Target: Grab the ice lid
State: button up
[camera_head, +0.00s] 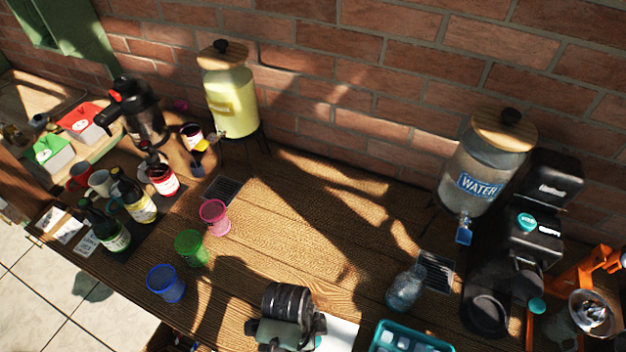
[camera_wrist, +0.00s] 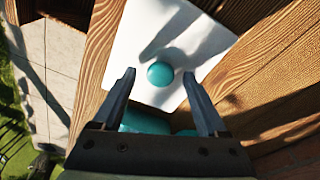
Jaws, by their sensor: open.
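The ice lid (camera_wrist: 135,45) is a white, flat, square panel with a round teal knob (camera_wrist: 160,74) in its middle. In the wrist view my gripper (camera_wrist: 158,84) is open, with one finger on each side of the knob in the picture. Nothing is held, and I cannot tell the height of the fingertips above the knob. In the head view the white lid (camera_head: 341,333) shows partly at the bottom edge, with much of it hidden by my arm.
A teal crate (camera_head: 408,338) stands right of the lid. Blue (camera_head: 166,284), green (camera_head: 191,248) and pink (camera_head: 215,216) cups stand left. The middle tabletop is clear.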

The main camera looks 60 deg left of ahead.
jog(key=shift+f, duration=0.25)
grip_shut()
jog(key=shift+r, duration=0.15)
